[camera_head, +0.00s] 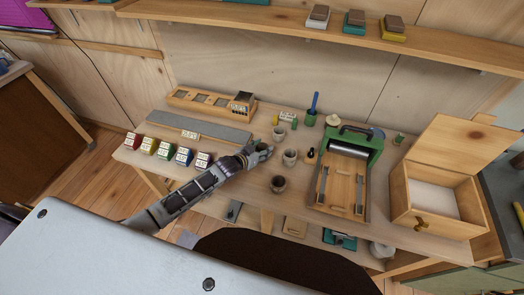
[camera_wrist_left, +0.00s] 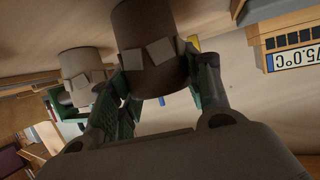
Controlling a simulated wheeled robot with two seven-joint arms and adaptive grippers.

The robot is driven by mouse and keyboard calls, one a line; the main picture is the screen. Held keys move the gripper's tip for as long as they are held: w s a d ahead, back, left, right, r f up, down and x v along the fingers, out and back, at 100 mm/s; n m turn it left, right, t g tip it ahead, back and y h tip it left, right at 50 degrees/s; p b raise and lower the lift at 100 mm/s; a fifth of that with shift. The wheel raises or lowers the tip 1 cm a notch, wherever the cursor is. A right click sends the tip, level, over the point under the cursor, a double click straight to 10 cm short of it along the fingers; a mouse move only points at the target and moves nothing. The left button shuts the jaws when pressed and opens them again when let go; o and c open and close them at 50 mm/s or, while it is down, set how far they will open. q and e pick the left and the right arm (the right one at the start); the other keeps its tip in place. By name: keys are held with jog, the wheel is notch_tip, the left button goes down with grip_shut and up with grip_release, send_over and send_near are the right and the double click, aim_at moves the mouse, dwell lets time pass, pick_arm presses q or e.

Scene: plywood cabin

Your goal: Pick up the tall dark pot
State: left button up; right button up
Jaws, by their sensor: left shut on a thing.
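The tall dark pot (camera_wrist_left: 148,25) is between the fingers of my left gripper (camera_wrist_left: 155,85) in the left wrist view, which looks upside down. The fingers press on it from both sides. In the head view my left gripper (camera_head: 261,148) is over the table, left of the small pots, and its fingers hide most of the held pot. I cannot tell whether the pot's base touches the table. A lighter pot (camera_wrist_left: 82,68) stands beside it in the wrist view. My right gripper is not in view.
Small pots stand close by: a grey one (camera_head: 279,134), another (camera_head: 290,157) and a dark one (camera_head: 278,184). To the right are a green press (camera_head: 365,150) and an open wooden box (camera_head: 432,205). A grey strip (camera_head: 195,128) and several coloured blocks (camera_head: 168,150) lie left.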

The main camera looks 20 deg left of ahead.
pick_arm(q)
jog(key=shift+r, duration=0.15)
notch_tip(320, 180, up, 10)
jog(key=shift+b, duration=0.35)
dwell(0.3)
